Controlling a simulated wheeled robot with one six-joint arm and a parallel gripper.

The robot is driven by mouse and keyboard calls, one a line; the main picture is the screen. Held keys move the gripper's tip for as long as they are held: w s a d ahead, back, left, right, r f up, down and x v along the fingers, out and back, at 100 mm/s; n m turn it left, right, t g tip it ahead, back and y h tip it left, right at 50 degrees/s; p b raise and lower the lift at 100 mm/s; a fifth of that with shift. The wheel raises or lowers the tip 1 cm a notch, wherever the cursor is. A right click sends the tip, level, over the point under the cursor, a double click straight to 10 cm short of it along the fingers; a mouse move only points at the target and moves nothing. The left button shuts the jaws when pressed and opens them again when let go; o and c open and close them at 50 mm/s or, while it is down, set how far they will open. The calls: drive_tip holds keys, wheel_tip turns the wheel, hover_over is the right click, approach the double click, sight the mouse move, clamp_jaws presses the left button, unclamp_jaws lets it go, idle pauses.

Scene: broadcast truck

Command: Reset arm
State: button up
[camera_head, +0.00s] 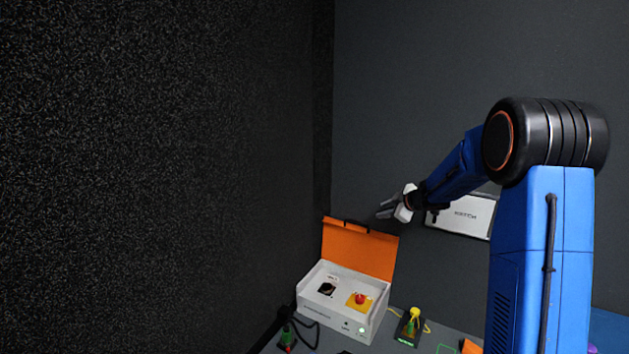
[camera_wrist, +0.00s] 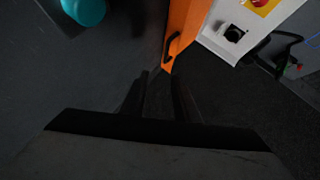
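My arm is blue with a black joint. It reaches left from the right side of the head view. My gripper (camera_head: 385,209) is above the open orange lid of the white box, near its top edge. In the wrist view the two dark fingers (camera_wrist: 160,76) stand apart with nothing between them. The orange lid (camera_head: 358,249) stands upright, and its dark handle (camera_wrist: 171,48) is just beyond the fingertips in the wrist view. The white box (camera_head: 343,312) holds a red button (camera_head: 360,299) on a yellow plate and a black switch (camera_head: 327,289).
The box stands on a grey table against a dark wall. Right of it is a small black device (camera_head: 408,328) with a yellow and green plug. A black cable with a green part (camera_head: 287,338) lies at left. A white sign (camera_head: 464,215) hangs behind my arm. A teal round object (camera_wrist: 84,10) shows in the wrist view.

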drive_tip(key=s+d+r+m+t+h, duration=0.15)
drive_tip(key=s+r, duration=0.25)
drive_tip(key=r, duration=0.4)
drive_tip(key=s+d+r+m+h, duration=0.1)
drive_tip(key=s+r+m+h, duration=0.25)
drive_tip(key=s, duration=0.55)
drive_tip(key=s+d+r+m+h, duration=0.25)
drive_tip(key=s+r+m, duration=0.2)
drive_tip(key=s, duration=0.45)
drive_tip(key=s+a+f+m+g+y, duration=0.1)
drive_tip(key=s+a+f+g, duration=0.1)
drive_tip(key=s, duration=1)
drive_tip(key=s+a+f+m+g+y, duration=0.1)
drive_tip(key=s+a+f, duration=0.4)
drive_tip(key=s, duration=0.8)
drive_tip(key=s+a+f+m+g+y, duration=0.1)
drive_tip(key=s+a+f+g, duration=0.2)
drive_tip(key=s, duration=0.9)
drive_tip(key=shift+s+a+f+m+g, duration=0.2)
drive_tip(key=shift+s+a+m+g, duration=0.15)
drive_tip(key=shift+a, duration=0.4)
